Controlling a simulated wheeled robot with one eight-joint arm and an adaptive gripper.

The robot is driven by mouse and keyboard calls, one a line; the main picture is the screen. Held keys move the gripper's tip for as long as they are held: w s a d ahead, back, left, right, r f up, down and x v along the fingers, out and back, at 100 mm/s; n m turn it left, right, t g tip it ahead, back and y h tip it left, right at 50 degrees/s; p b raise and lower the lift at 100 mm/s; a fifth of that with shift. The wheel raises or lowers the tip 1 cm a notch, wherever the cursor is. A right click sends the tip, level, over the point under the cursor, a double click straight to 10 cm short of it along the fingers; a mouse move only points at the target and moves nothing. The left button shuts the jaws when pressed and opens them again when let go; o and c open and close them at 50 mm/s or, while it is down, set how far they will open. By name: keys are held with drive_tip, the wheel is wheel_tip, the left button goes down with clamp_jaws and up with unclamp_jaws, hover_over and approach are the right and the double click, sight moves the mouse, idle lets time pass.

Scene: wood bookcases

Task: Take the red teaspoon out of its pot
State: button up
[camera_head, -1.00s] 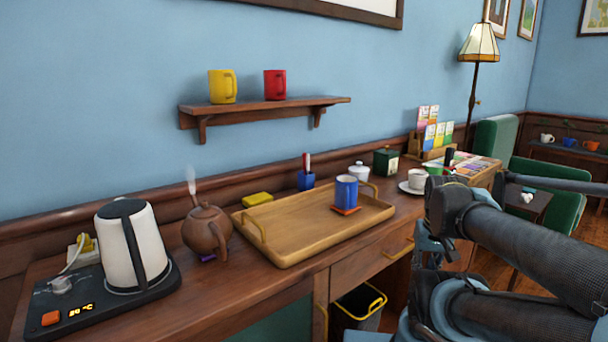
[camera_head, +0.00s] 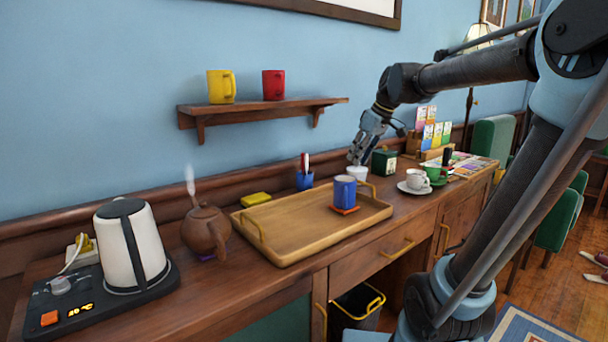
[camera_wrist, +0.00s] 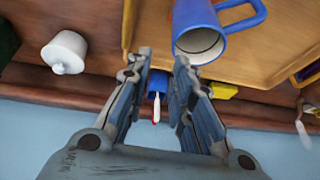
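The small blue pot (camera_head: 305,181) stands behind the tray, near the wall. Thin handles stick up from it, a red one (camera_head: 303,162) and a whitish one beside it; the spoon's bowl is hidden in the pot. My gripper (camera_head: 358,156) is up to the right of the pot, just above and behind the white lidded jar (camera_head: 360,173). In the wrist view my gripper (camera_wrist: 161,62) is open and empty. There the blue pot (camera_wrist: 157,84) shows between the fingers, farther off, with a white handle and a bit of red.
The wooden tray (camera_head: 285,245) holds a blue mug (camera_head: 344,191) on an orange coaster. A yellow sponge-like block (camera_head: 255,199), brown teapot (camera_head: 206,232) and white kettle (camera_head: 130,245) are left. A dark green tin (camera_head: 385,161) and white cup (camera_head: 416,179) are right. A shelf (camera_head: 260,112) hangs above.

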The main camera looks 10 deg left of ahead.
sight(304, 160)
drive_tip(key=w+a+r+n+y, duration=0.1)
drive_tip(key=w+a+r+n, duration=0.15)
drive_tip(key=w+a, duration=0.3)
drive_tip(key=w+a+r+n+y, duration=0.1)
drive_tip(key=w+a+r+n, duration=0.1)
drive_tip(key=w+a+r, duration=0.3)
drive_tip(key=x, duration=0.6)
drive_tip(key=s+x, duration=0.1)
drive_tip(key=x, duration=0.5)
drive_tip(key=s+x, duration=0.1)
drive_tip(key=x, duration=0.5)
drive_tip(key=shift+s+a, duration=0.1)
drive_tip(key=shift+a, duration=0.3)
drive_tip(key=c, duration=0.4)
clamp_jaws()
